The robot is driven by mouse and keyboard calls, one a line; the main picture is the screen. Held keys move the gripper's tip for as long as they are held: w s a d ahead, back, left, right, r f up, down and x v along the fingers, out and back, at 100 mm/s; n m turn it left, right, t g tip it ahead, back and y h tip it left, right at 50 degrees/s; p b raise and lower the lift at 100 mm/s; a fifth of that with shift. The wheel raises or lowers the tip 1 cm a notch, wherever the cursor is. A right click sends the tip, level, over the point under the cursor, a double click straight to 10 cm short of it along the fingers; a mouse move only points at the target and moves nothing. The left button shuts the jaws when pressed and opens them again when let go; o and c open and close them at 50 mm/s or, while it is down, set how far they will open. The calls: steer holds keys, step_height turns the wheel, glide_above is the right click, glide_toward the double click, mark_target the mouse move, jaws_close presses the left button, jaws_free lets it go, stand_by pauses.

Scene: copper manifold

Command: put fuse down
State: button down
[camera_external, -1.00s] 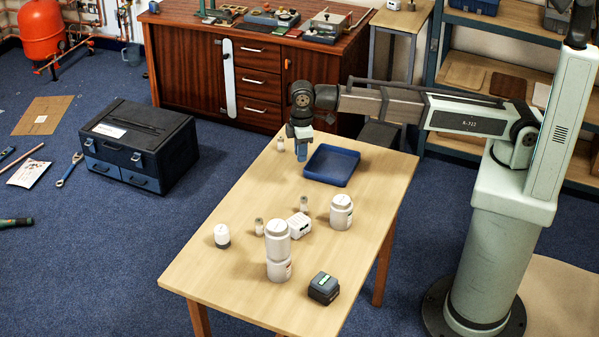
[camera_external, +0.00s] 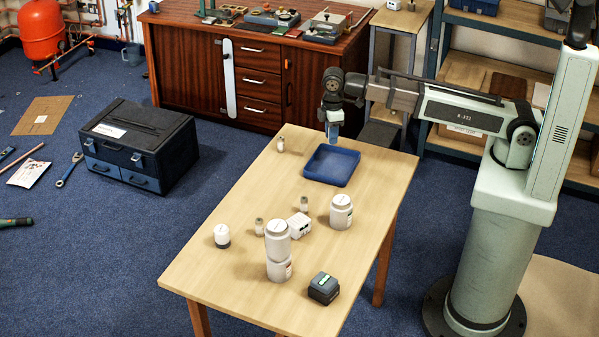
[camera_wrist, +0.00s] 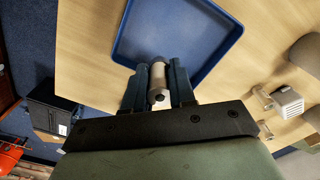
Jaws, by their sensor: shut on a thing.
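A fuse (camera_wrist: 157,82), a small pale cylinder with a dark end, is held between the two fingers of my gripper (camera_wrist: 158,84) in the wrist view. In the external view my gripper (camera_external: 333,132) hangs above the far edge of the blue tray (camera_external: 318,178); the fuse cannot be made out there. In the wrist view the tray (camera_wrist: 122,45) lies below and beyond the fingertips, and its visible floor is bare. Other small fuse-like cylinders stand on the table at the tray's left (camera_external: 281,145) and nearer the middle (camera_external: 304,204) and (camera_external: 259,227).
On the wooden table (camera_external: 215,270) stand a white jar (camera_external: 341,212), two stacked jars (camera_external: 278,250), a white box (camera_external: 299,225), a dark-based white knob (camera_external: 222,236) and a dark green box (camera_external: 323,288). The table's left part is mostly clear.

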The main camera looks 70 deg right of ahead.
mark_target(330, 164)
steer(key=shift+f, duration=4.25)
steer(key=shift+f, duration=0.1)
steer(key=c, duration=0.9)
jaws_free()
steer(key=shift+c, duration=0.2)
step_height(330, 164, up, 12)
steer(key=shift+r, duration=0.15)
steer(key=shift+o, duration=0.3)
